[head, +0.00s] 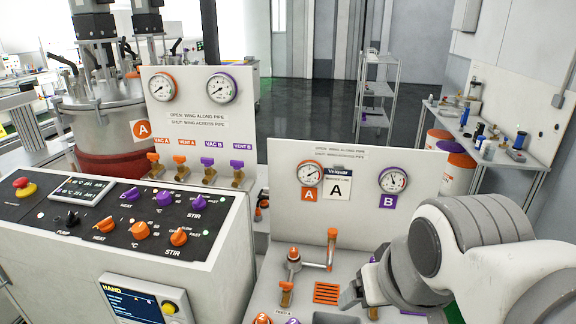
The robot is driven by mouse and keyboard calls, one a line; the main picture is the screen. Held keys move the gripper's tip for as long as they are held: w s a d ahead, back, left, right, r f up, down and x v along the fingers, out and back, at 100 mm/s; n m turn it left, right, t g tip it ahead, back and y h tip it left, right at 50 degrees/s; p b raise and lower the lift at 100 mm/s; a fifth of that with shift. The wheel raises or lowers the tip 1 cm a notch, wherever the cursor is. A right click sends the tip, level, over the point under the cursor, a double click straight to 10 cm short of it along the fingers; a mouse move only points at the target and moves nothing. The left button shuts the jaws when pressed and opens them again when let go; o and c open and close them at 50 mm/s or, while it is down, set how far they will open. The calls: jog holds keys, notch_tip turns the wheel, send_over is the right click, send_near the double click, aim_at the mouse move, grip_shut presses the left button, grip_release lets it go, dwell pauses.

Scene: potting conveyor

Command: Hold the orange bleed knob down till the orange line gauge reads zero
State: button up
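An orange-topped knob (293,253) stands on a metal fitting at the left of the low bench panel; its label cannot be read, so I cannot confirm it is the bleed knob. The orange-rimmed line gauge (311,173) is on the upright panel above an orange A tag. Its needle is visible, but its value is too small to read. My gripper (362,302) hangs low over the bench, right of the knob and apart from it. It is partly hidden by my arm, and its finger gap is unclear.
A bent orange-banded pipe (331,250) rises between the knob and my gripper. An orange grille (327,292) lies below it. A purple-rimmed gauge (393,180) is at right on the panel. The control console (200,265) with several knobs stands at left.

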grip_shut()
dwell(1.5)
